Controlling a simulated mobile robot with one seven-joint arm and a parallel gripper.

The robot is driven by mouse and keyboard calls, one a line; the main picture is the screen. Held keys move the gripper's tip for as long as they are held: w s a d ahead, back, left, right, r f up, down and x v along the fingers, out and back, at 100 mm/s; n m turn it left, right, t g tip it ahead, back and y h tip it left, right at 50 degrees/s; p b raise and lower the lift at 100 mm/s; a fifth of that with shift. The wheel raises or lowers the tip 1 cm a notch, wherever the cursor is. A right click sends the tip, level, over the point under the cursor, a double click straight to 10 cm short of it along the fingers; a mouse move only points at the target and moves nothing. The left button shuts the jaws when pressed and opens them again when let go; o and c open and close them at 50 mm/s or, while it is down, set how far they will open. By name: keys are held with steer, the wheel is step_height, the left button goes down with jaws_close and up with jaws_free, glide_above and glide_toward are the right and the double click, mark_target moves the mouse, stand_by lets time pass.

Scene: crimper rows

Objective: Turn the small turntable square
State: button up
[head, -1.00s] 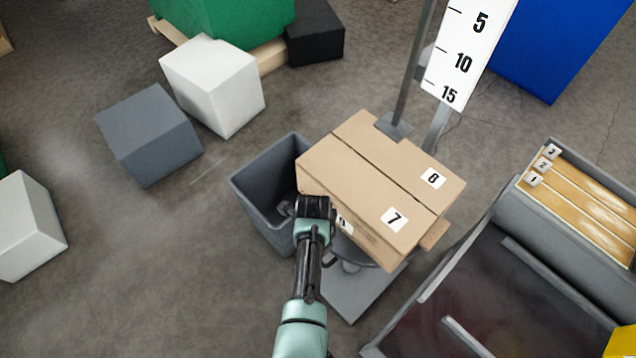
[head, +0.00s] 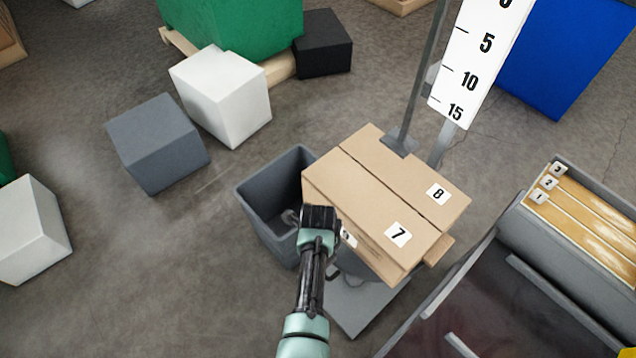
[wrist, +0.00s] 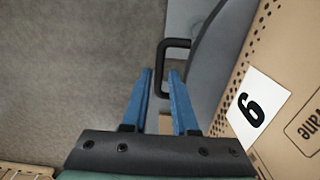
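A cardboard box (head: 375,205) with labels 7 and 8 on top rests on the small turntable. Only a little of the grey turntable (head: 352,266) shows below the box in the head view. In the wrist view its grey curved rim (wrist: 207,60) runs beside the box, with a black bracket handle (wrist: 177,43) standing out from it. My gripper (wrist: 160,72) has its two blue fingers apart, with the handle's outer bar seen in the gap between the tips. I cannot tell whether they touch it. In the head view my gripper (head: 318,215) is at the box's left side.
A grey open bin (head: 255,205) stands directly left of the box and my gripper. A post and a white scale board (head: 480,60) rise behind the box. A grey bench with numbered slots (head: 545,215) is at the right. Floor at the lower left is clear.

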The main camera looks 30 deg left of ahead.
step_height(320, 180, up, 12)
steer(key=p, duration=0.2)
steer(key=shift+p, duration=0.3)
steer(key=shift+s+f, duration=0.1)
